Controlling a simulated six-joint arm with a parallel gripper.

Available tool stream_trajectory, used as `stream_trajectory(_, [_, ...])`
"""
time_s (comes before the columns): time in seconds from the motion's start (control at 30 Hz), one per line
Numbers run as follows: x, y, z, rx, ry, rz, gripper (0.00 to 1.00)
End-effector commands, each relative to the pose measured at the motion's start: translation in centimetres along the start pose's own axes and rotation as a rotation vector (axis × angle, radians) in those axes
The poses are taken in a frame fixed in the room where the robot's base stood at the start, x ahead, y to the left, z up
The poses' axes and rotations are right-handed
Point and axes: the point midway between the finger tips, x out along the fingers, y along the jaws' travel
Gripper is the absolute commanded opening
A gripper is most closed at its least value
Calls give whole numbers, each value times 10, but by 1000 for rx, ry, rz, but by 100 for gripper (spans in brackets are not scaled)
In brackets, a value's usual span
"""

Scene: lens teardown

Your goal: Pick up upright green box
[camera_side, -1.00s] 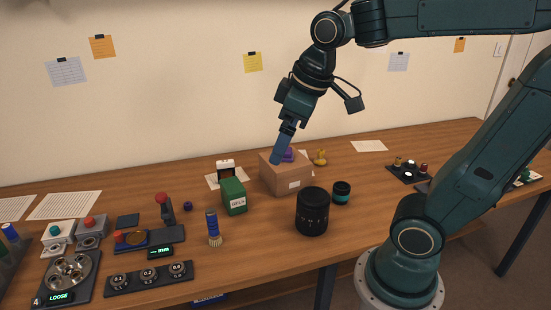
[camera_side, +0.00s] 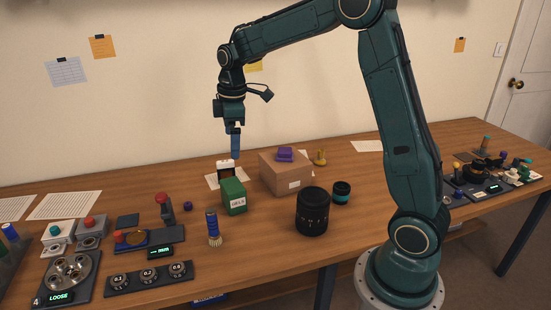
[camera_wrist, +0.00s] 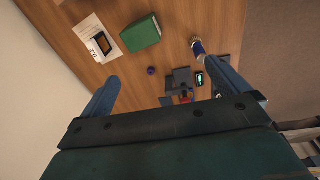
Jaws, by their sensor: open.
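The green box (camera_side: 234,197) stands upright on the wooden table with a white label on its front, just left of the cardboard box. In the wrist view the green box (camera_wrist: 141,34) shows near the top, ahead of and between the lines of the two fingers. My gripper (camera_side: 236,156) hangs pointing down, above and behind the green box, apart from it. In the wrist view my gripper (camera_wrist: 168,84) has its two blue fingers spread wide with nothing between them.
A cardboard box (camera_side: 286,174) with a purple piece on top stands close right of the green box. A white box (camera_side: 226,168) on paper stands behind it. A blue-handled brush (camera_side: 213,228) and a black lens (camera_side: 312,211) stand in front.

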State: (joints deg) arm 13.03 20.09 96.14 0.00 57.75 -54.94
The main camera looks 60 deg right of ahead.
Motion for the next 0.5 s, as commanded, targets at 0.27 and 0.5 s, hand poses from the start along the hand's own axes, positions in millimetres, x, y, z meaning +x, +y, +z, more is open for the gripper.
stream_trajectory(0.27, [60, 43, -4, -130, -39, -62, 100])
stream_trajectory(0.5, [86, 59, -3, -192, -51, -89, 100])
